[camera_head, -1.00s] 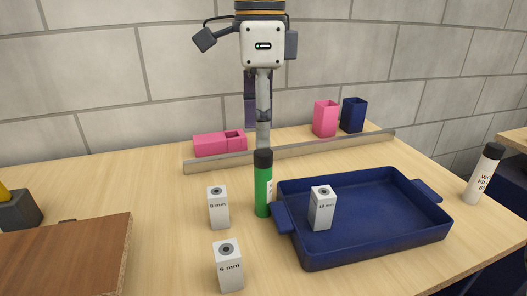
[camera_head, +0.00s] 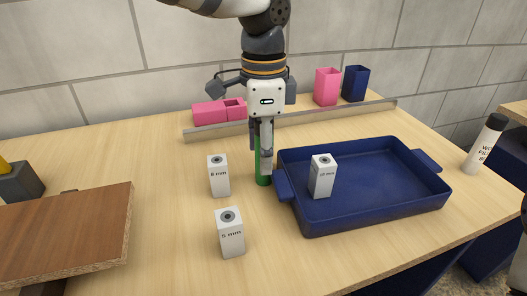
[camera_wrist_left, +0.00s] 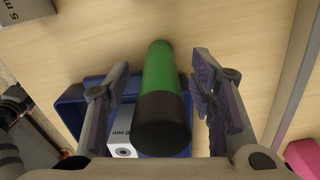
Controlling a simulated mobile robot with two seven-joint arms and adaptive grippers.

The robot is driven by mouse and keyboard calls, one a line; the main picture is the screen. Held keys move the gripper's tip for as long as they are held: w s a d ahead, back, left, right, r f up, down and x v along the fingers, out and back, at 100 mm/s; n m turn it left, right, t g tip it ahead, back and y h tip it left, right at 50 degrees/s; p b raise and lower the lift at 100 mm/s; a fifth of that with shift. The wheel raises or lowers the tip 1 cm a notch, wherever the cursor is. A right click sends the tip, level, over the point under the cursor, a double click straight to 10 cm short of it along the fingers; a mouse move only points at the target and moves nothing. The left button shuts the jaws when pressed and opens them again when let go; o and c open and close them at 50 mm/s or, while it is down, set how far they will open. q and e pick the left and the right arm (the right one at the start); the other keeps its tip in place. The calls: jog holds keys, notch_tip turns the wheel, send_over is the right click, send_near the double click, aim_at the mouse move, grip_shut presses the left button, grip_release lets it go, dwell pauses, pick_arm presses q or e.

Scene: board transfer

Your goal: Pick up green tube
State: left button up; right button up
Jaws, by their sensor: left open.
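The green tube (camera_head: 259,168) with a black cap stands upright on the wooden table, just left of the blue tray. In the head view my left gripper (camera_head: 266,165) is lowered in front of it and hides its cap and most of its right side. In the left wrist view the green tube (camera_wrist_left: 160,72) lies between the two fingers of my left gripper (camera_wrist_left: 160,100), with its black cap toward the camera. The fingers are open, with a gap on each side of the tube. My right gripper is not in view.
The blue tray (camera_head: 375,213) holds a white 10 mm block (camera_head: 322,178). White blocks (camera_head: 218,177) (camera_head: 230,234) stand to the left. A metal rail (camera_head: 330,119) runs behind, with pink and blue boxes. A brown board (camera_head: 70,235) lies left; a white bottle (camera_head: 484,148) stands right.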

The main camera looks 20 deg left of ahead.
pick_arm(q)
grip_shut()
